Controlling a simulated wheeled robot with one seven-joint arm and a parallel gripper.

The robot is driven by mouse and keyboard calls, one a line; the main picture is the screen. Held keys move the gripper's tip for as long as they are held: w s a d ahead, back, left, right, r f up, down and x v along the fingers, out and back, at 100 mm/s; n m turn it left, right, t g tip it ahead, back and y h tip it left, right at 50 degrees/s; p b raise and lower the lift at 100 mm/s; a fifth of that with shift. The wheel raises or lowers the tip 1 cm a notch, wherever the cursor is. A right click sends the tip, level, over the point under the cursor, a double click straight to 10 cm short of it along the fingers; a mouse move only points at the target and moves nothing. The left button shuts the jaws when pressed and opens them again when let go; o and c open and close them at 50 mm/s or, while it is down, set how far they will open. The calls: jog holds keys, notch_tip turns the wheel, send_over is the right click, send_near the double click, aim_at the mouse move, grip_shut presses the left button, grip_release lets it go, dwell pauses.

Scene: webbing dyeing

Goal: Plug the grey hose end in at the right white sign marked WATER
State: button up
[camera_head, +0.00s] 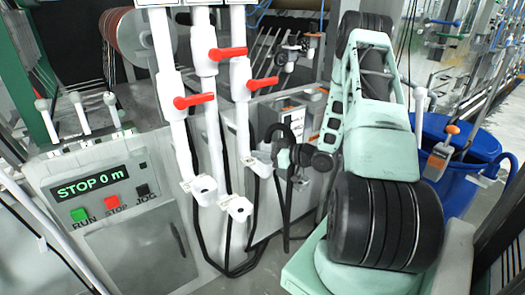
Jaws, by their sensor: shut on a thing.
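Three white pipes with red valve handles come down in the middle and end in short white outlets: a left one (203,186), a front one (238,207) and a right one (259,167). Small white tags sit beside the outlets, but their lettering is too small to read, so I cannot tell which says WATER. My gripper (286,158) is just right of the right outlet, apparently shut on the end of a dark grey hose (282,128) that loops above it. The hose tip is small and partly hidden; I cannot tell whether it touches the right outlet.
A control box (105,225) reading STOP 0 m with RUN, STOP and JOG buttons stands at left. Dark cables (228,262) hang behind the pipes. A blue bin (470,165) with an orange-topped device stands at right. Red valve handles (195,100) jut out above the outlets.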

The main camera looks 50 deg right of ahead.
jog(key=o, duration=1.2)
jog(key=b+v, duration=0.3)
jog(key=v, duration=1.4)
jog(key=shift+s+d, duration=0.15)
